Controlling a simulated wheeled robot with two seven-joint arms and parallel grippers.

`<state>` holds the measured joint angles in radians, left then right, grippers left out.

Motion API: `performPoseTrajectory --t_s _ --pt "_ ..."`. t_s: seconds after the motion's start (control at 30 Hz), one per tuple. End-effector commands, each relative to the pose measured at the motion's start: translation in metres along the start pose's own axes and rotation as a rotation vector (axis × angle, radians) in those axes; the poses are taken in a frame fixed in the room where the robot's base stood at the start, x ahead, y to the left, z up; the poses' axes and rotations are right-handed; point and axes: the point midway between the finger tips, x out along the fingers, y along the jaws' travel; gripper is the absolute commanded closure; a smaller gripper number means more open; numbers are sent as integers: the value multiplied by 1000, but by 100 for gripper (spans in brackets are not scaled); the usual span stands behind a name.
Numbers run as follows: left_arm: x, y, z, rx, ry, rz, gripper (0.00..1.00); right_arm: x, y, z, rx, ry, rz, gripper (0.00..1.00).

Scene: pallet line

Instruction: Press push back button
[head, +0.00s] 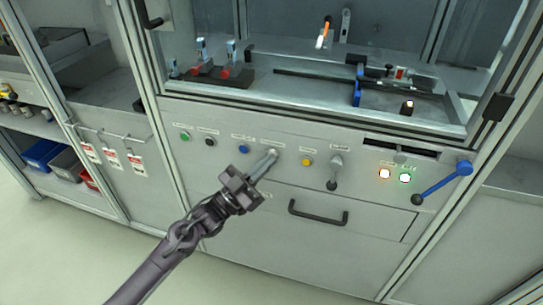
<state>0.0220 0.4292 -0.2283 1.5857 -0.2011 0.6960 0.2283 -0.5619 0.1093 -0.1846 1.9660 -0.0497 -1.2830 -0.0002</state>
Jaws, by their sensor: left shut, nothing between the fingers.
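A row of small buttons runs along the grey machine's front panel: a green button (185,136), a black button (210,142), a blue button (243,149) and a yellow button (307,162). Labels above them are too small to read, so I cannot tell which is the push back button. My left gripper (268,160) is shut and empty. Its fingertips are at the panel between the blue and yellow buttons, just under a label. They cover that spot, and I cannot tell if they touch a button there. My right gripper is not in view.
A drawer handle (318,212) lies below. Tags (112,158) hang at left.

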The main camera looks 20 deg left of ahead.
Motion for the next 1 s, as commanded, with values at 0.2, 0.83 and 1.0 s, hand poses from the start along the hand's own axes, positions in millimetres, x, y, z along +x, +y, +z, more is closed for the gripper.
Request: performPoseTrajectory --t_s 0.2,0.83,1.0 --pt "1 -1 1 0 -1 0 100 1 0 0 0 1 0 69" --pt "-10 7 -8 1 -1 0 100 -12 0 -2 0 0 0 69" --pt "-10 7 -8 1 0 0 100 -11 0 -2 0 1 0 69"
